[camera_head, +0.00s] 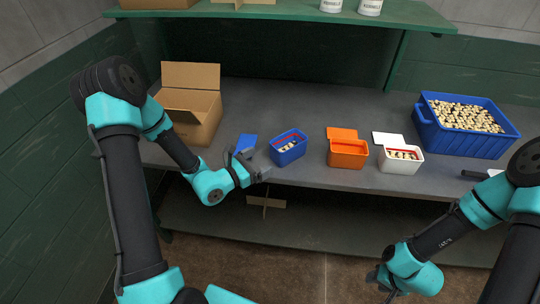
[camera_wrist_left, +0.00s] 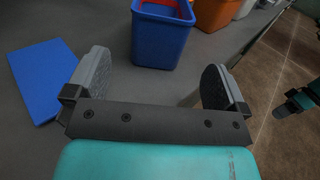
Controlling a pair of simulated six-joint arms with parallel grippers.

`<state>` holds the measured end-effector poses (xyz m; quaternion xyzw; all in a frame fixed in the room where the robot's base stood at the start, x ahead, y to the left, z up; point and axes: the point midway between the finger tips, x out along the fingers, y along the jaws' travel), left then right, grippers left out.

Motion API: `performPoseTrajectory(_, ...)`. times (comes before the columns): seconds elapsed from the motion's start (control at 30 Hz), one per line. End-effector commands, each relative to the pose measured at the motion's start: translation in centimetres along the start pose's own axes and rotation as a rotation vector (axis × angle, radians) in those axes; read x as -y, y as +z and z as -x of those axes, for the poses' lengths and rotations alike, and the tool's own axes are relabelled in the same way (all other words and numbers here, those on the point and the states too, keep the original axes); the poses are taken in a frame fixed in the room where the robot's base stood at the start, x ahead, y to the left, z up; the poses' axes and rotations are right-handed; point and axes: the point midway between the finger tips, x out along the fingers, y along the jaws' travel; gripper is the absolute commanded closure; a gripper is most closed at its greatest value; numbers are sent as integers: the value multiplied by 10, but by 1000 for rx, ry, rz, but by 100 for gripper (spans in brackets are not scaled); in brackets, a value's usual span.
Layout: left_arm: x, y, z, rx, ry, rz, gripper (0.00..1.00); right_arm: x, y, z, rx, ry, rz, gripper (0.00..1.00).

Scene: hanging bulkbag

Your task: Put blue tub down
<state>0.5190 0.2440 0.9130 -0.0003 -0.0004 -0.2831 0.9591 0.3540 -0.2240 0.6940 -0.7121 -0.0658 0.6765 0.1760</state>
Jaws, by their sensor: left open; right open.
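The small blue tub (camera_head: 288,152) stands upright on the grey table, with pale pieces and a red part inside. In the left wrist view the blue tub (camera_wrist_left: 160,42) is just beyond the fingertips, apart from them. My left gripper (camera_head: 262,173) is open and empty, in front and to the left of the tub, near the table's front edge. Its two fingers (camera_wrist_left: 155,85) are spread wide in the left wrist view. A flat blue lid (camera_head: 246,143) lies left of the tub. My right gripper (camera_head: 388,284) is low at the right, away from the table.
An orange tub (camera_head: 348,152) and a white tub (camera_head: 400,158) stand to the right, with lids behind them. A large blue crate (camera_head: 464,142) full of pieces is at the far right. An open cardboard box (camera_head: 190,118) stands at the left. A green shelf (camera_head: 280,10) is above.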

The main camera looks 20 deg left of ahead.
Motion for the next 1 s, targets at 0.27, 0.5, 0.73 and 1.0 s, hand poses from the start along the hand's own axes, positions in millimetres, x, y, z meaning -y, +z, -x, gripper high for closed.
performPoseTrajectory(0.27, 0, 0, 19, 0, 0, -1, 0, 0, 0, 0, 0, 0, 0, 57)
performPoseTrajectory(0.5, 0, 0, 19, 0, -1, -1, 0, 0, 0, 0, 0, 0, 0, 57)
performPoseTrajectory(0.73, 0, 0, 19, 0, -1, -1, 0, 0, 0, 0, 0, 0, 0, 57)
performPoseTrajectory(1.0, 0, 0, 19, 0, -1, -1, 0, 0, 0, 0, 0, 0, 0, 57)
